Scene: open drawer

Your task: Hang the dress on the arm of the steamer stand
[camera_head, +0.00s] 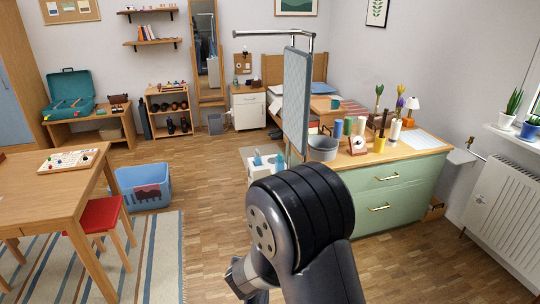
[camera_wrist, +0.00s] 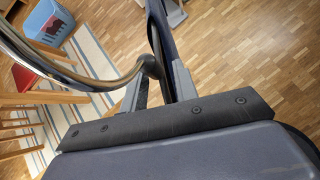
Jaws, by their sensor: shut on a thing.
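The steamer stand has a chrome top arm (camera_head: 287,33) and a grey-blue upright panel (camera_head: 297,88) below it, standing left of the green drawer unit. In the wrist view my gripper (camera_wrist: 158,82) has its two fingers close together on a narrow dark thing. A chrome curved hook (camera_wrist: 90,80) with a ball end passes over the left finger, close to the camera. A dark navy strip (camera_wrist: 160,30) runs up from between the fingers; it looks like the dress on its hanger seen edge-on, but its shape is unclear. In the head view my arm hides the fingers and the dress.
The green drawer unit (camera_head: 385,203) stands right of the stand, with a grey bucket (camera_head: 322,149) and several small items on top. A blue bin (camera_head: 143,190), a red stool (camera_head: 97,215) and a wooden table (camera_head: 40,203) are at left. Wood floor between them is clear.

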